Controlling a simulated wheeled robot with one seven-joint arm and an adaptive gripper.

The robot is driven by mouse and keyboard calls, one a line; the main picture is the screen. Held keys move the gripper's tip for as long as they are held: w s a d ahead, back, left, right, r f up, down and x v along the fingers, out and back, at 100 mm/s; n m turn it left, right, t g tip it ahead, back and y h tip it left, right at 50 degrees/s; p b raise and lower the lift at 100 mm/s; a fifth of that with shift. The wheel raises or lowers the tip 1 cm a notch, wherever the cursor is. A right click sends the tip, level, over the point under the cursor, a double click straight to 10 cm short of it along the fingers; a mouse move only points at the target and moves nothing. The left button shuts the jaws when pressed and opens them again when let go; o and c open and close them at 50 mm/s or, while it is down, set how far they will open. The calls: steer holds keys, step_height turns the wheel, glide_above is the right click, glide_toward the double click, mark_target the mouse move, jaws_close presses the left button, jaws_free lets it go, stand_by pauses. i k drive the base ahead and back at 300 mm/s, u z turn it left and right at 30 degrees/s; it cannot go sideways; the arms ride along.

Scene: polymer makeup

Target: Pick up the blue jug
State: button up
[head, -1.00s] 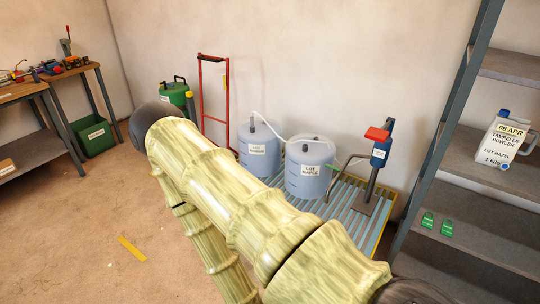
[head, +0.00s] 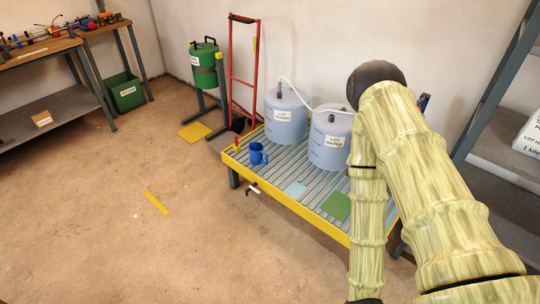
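The blue jug (head: 258,154) stands upright near the left end of a slatted platform with a yellow rim (head: 290,203). It has a handle and is in front of the left pale-blue drum. My arm shows at the right of the head view, bent at a dark elbow. Its lower part runs down to the bottom edge. My gripper is out of view, so I cannot see its fingers. Nothing covers the jug.
Two pale-blue drums (head: 285,115) with labels stand behind the jug, joined by a hose. A red hand truck (head: 231,75) and green canister (head: 205,65) are behind left. A tap (head: 253,189) sticks out at the platform's front. Floor at left is mostly clear.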

mark_target(259, 156)
steer(key=u, duration=0.5)
steer(key=i, duration=1.7)
steer(key=z, duration=0.25)
